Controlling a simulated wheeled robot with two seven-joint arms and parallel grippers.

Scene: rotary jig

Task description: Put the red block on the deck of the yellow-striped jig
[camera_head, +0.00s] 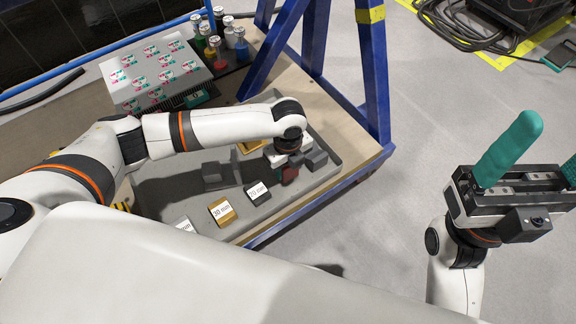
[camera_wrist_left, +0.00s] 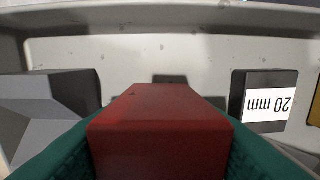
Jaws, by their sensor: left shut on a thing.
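My left gripper (camera_head: 289,170) is shut on the red block (camera_head: 290,175), above the right part of a grey tray. In the left wrist view the red block (camera_wrist_left: 160,130) sits between the two teal fingers, with the tray floor beyond it. A small patch of yellow and black stripes (camera_head: 122,206) shows at the tray's left, beside my left arm; the rest of that jig, its deck included, is hidden by my arm and body. My right gripper (camera_head: 537,160) is open and empty over the floor at the right.
The grey tray (camera_head: 325,177) holds a dark 20 mm block (camera_head: 257,193), a gold 30 mm block (camera_head: 222,213) and grey blocky shapes (camera_head: 215,173). In the wrist view the 20 mm block (camera_wrist_left: 265,82) is right of the red block. A blue frame post (camera_head: 376,75) stands behind.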

